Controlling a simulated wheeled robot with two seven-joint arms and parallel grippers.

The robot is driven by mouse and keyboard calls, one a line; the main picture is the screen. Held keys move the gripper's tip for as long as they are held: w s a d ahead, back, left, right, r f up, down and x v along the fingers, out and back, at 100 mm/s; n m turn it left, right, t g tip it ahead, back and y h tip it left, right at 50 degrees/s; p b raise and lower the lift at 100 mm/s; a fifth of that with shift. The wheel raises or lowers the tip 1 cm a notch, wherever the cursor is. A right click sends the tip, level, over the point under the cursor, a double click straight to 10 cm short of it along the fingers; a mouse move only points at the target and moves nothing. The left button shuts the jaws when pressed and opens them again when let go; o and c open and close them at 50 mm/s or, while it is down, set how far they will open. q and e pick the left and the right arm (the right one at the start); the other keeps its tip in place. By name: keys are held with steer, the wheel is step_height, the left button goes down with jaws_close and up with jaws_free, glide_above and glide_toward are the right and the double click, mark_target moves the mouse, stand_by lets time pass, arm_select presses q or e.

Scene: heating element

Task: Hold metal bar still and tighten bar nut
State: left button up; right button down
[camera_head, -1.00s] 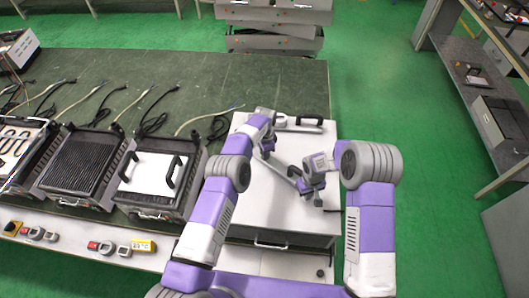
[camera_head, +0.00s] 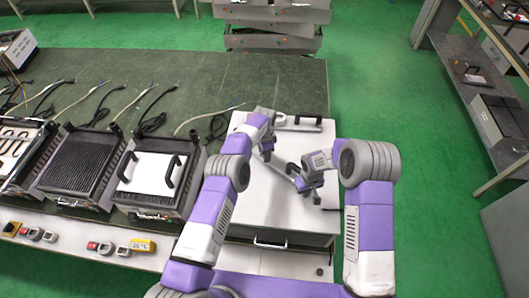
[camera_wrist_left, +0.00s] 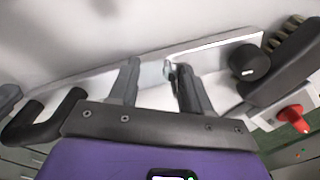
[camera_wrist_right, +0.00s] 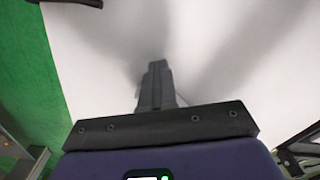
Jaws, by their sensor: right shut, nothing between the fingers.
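A long flat metal bar (camera_wrist_left: 95,80) crosses the left wrist view from the left to the upper right. A small shiny fitting (camera_wrist_left: 167,72), perhaps the bar nut, sits on it between my left gripper's fingers. My left gripper (camera_wrist_left: 157,75) is open, its fingers apart along the bar; whether they touch it I cannot tell. In the head view my left gripper (camera_head: 266,151) is low over the white worktop (camera_head: 262,210). My right gripper (camera_head: 316,197) is shut and empty above the worktop, right of the left one. Its closed fingers also show in the right wrist view (camera_wrist_right: 155,75).
A black handle (camera_wrist_left: 45,122), a black knob (camera_wrist_left: 246,62) and a red piece (camera_wrist_left: 294,116) are close to my left gripper. Several grill units, one with a white plate (camera_head: 150,172), stand left of my arms. Green floor lies to the right.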

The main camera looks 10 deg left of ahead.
arm_select(q)
step_height(320, 180, up, 12)
stand_by(0.5)
arm_select(e)
steer(key=c, duration=1.4)
jaws_free()
